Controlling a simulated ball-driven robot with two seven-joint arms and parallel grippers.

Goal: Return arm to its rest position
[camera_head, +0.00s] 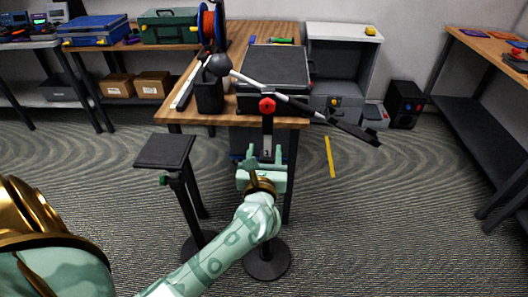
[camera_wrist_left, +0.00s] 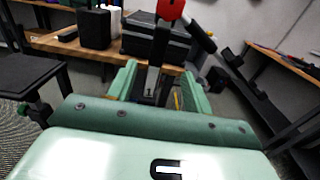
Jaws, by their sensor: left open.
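My left gripper (camera_head: 264,158) reaches in from below toward the front of the wooden workbench (camera_head: 290,122). Its two pale green fingers are apart, and they also show in the left wrist view (camera_wrist_left: 158,88). A dark upright post with a red knob (camera_head: 267,105) stands in front of the bench. In the left wrist view the post (camera_wrist_left: 156,55) appears between the fingers; I cannot tell whether it is truly between them or beyond them. No held object shows in the jaws. My right gripper is not in view.
A black and white boom (camera_head: 300,106) slants from the post over the bench edge. A small black-topped stand (camera_head: 165,150) is left of the gripper. Open carpet lies to the right.

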